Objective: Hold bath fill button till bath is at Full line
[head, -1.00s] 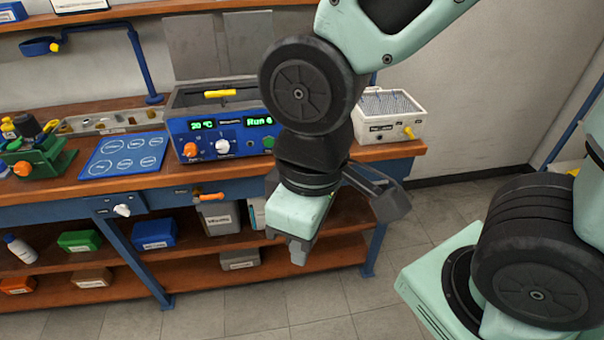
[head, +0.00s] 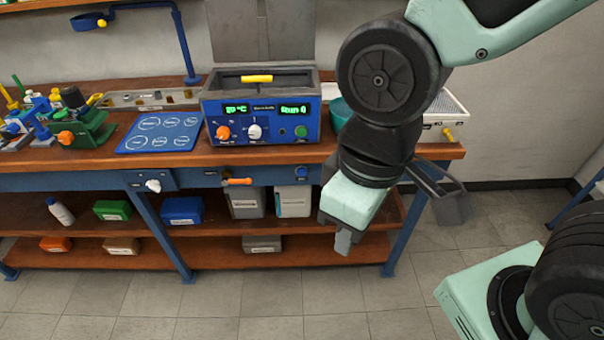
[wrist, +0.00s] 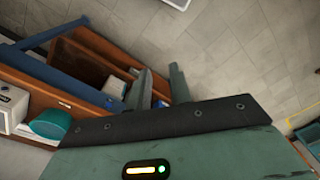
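The bath (head: 262,108) is a blue-fronted unit on the bench with two green displays, an orange knob, a white knob and a green round button (head: 300,131). A yellow bar lies across its top. A blue button (head: 302,172) sits on the bench's front edge below it. I cannot read which button is the fill one, and the water level and Full line are not visible. My gripper (head: 343,243) points down in front of the bench, right of and below the bath, touching nothing. In the wrist view its two fingers (wrist: 160,84) stand apart and empty.
A teal bowl (head: 339,113) is partly hidden by my arm. A white basin (head: 445,118) stands at the right end. Bins fill the shelves below. The floor in front is clear.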

